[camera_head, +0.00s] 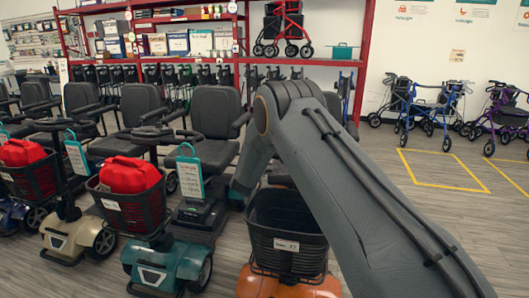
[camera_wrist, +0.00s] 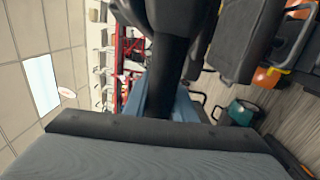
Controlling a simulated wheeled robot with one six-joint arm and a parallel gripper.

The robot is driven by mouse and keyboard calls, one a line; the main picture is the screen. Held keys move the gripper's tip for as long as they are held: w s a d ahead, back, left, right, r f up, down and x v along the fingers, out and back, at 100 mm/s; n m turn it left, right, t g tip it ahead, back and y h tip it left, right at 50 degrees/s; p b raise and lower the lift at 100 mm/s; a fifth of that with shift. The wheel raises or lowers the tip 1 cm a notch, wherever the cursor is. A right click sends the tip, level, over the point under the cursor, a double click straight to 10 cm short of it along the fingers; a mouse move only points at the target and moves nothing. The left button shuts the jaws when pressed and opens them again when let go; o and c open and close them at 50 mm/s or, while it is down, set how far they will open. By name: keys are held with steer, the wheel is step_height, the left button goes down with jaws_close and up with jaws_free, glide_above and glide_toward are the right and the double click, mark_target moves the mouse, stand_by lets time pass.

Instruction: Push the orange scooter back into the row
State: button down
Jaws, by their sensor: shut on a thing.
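The orange scooter stands at the bottom centre of the head view, with its orange front body (camera_head: 288,285) under a black wire basket (camera_head: 287,235). The basket carries a small white tag and looks empty. My arm crosses in front of the scooter and bends down behind the basket, hiding its seat and handlebar. My gripper (camera_wrist: 167,88) is shut on a dark upright part in the wrist view, apparently the scooter's steering column. Orange bodywork (camera_wrist: 266,76) shows beside it. The exact grip is hidden in the head view.
A teal scooter (camera_head: 165,266) with a red bag (camera_head: 130,175) in its basket stands close to the left, then a cream scooter (camera_head: 75,235). Black seats line the row behind. Blue (camera_head: 428,108) and purple (camera_head: 505,118) rollators stand right, near yellow floor markings. Open floor lies right.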

steer(key=c, duration=1.5)
jaws_free()
steer(key=shift+d, duration=0.1)
steer(key=shift+o, duration=0.2)
steer(key=v, duration=0.7)
steer(key=shift+s, duration=0.35)
